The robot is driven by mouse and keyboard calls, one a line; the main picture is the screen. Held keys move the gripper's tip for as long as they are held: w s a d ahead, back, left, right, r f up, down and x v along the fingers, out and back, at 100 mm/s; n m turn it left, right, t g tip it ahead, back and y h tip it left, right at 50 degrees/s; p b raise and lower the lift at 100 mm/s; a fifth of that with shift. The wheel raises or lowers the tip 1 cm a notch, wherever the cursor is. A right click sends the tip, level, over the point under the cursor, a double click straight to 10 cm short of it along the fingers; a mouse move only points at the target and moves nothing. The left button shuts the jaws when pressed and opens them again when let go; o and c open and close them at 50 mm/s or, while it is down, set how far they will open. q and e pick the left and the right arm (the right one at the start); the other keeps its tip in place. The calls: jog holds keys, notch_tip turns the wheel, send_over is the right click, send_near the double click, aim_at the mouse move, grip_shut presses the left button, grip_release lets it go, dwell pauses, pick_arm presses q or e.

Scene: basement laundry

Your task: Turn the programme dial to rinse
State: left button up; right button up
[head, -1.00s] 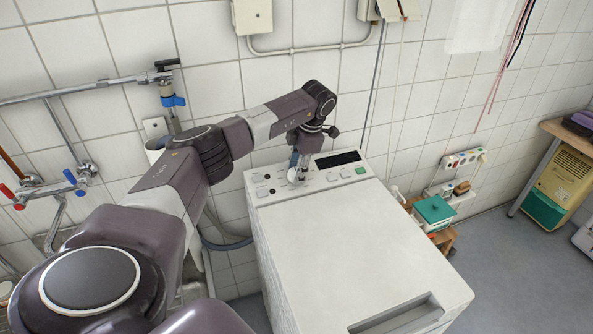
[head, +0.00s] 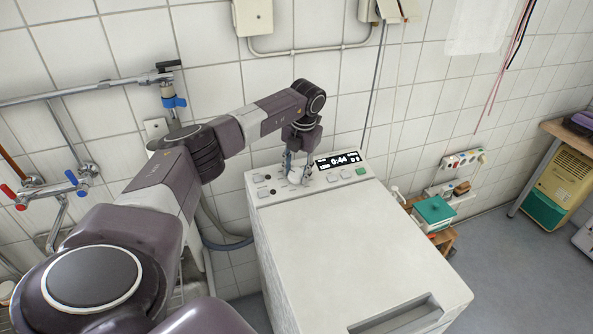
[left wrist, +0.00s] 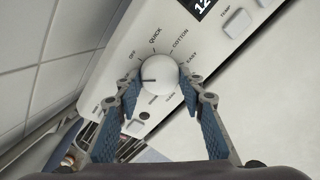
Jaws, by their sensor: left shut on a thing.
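The white programme dial (left wrist: 160,72) is on the control panel (left wrist: 215,55) of the top-loading washing machine (head: 350,240). My left gripper (left wrist: 160,88) is shut on the dial, with one blue-padded finger on each side. In the head view my left gripper (head: 297,174) covers most of the dial. The dial's dark pointer line faces left in the wrist view, below the OFF label. QUICK and COTTON read clearly around the dial; the lower labels are too small or hidden by the fingers. My right gripper is not in view.
Buttons lie on both sides of the dial, with a green button (head: 360,171) at the panel's right. The tiled wall (head: 420,90) is close behind the machine. Taps and pipes (head: 70,185) are at the left. The machine's lid is clear.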

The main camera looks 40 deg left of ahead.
aim_at(300, 178)
pick_arm(q)
jog(key=shift+w+r, duration=0.1)
jog(key=shift+r, duration=0.05)
dwell(0.4)
jog(key=o, duration=1.2)
jog(key=shift+c, duration=0.2)
jog(key=shift+r, duration=0.15)
notch_tip(300, 178, up, 11)
jog(key=d, duration=0.1)
jog(key=shift+s+d+r, duration=0.2)
jog(key=shift+s+d, duration=0.05)
jog(key=shift+d, duration=0.15)
